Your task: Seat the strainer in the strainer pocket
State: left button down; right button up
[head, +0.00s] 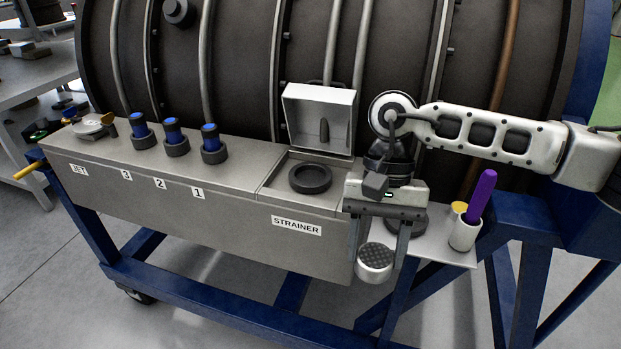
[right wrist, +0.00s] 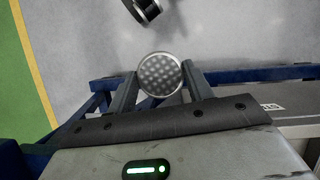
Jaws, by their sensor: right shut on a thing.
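The strainer (head: 374,258) is a short pale cylinder with a dark mesh top. My right gripper (head: 376,262) is shut on it, one finger on each side, and holds it in front of the bench's right end. The strainer also shows between the fingers in the right wrist view (right wrist: 160,74). The strainer pocket (head: 310,178) is a dark ring in a recess above the STRAINER label, left of the gripper, and it looks empty. Its box-like lid (head: 320,118) stands open behind it. My left gripper is not in view.
A side shelf (head: 440,246) right of the gripper bears a white cup (head: 464,234) with a purple-handled tool (head: 481,194) and a dark round part. Several blue-topped fittings (head: 173,134) stand left of the pocket. The blue frame (head: 290,293) runs below.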

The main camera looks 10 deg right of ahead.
aim_at(278, 204)
jog(key=k, duration=1.25)
jog(key=u, duration=1.05)
jog(key=i, duration=1.15)
jog(key=z, duration=0.55)
jog(key=i, duration=0.4)
jog(key=z, duration=0.5)
